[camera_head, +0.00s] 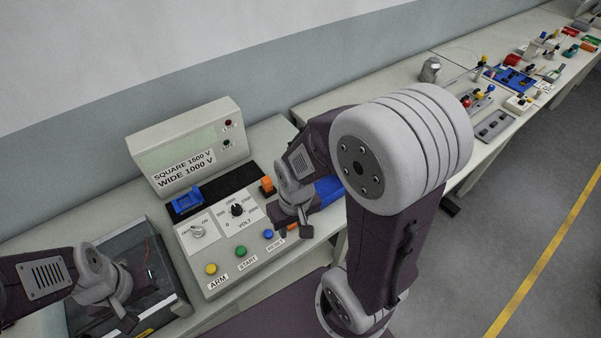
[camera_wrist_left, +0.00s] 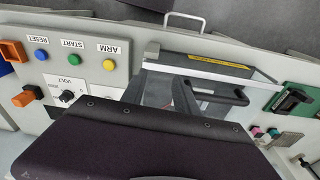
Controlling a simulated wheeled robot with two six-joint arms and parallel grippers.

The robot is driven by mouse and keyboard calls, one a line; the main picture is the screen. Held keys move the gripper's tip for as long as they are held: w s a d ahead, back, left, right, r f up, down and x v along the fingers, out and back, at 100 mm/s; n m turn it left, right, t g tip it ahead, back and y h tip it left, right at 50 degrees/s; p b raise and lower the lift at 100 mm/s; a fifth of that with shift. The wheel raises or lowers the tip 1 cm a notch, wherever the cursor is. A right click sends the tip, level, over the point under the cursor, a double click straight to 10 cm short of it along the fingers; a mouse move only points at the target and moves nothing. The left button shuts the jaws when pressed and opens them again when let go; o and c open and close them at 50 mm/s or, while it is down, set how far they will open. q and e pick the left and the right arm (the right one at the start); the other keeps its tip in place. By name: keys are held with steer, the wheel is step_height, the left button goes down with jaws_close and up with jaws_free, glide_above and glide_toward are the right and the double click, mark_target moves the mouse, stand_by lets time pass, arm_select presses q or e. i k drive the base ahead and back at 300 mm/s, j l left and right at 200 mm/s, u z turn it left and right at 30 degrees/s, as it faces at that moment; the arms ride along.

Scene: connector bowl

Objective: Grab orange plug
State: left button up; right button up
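A small orange plug-like block (camera_head: 267,185) stands on the test panel (camera_head: 213,262), at the right end of its black strip; it also shows in the left wrist view (camera_wrist_left: 24,97). A second orange piece (camera_head: 293,228) is partly hidden at the panel's right side, and looks like a hollow block in the left wrist view (camera_wrist_left: 12,51). My right gripper (camera_head: 305,226) points down beside the panel's right edge, close to both orange pieces; its finger gap is unclear. My left gripper (camera_head: 126,316) hangs over the grey clear-lidded box (camera_head: 178,300), away from the orange pieces.
A blue connector (camera_head: 187,203) sits at the panel's left rear. A display box (camera_head: 190,150) stands behind. A blue item (camera_head: 328,190) is partly hidden behind my right arm. The box lid has a black handle (camera_wrist_left: 210,97). Benches at the right hold several small parts.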

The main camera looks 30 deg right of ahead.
mark_target(267, 185)
steer(key=z, duration=0.7)
steer(key=k+l+u, duration=0.3)
steer(key=l, duration=0.2)
steer(key=i+l, duration=0.05)
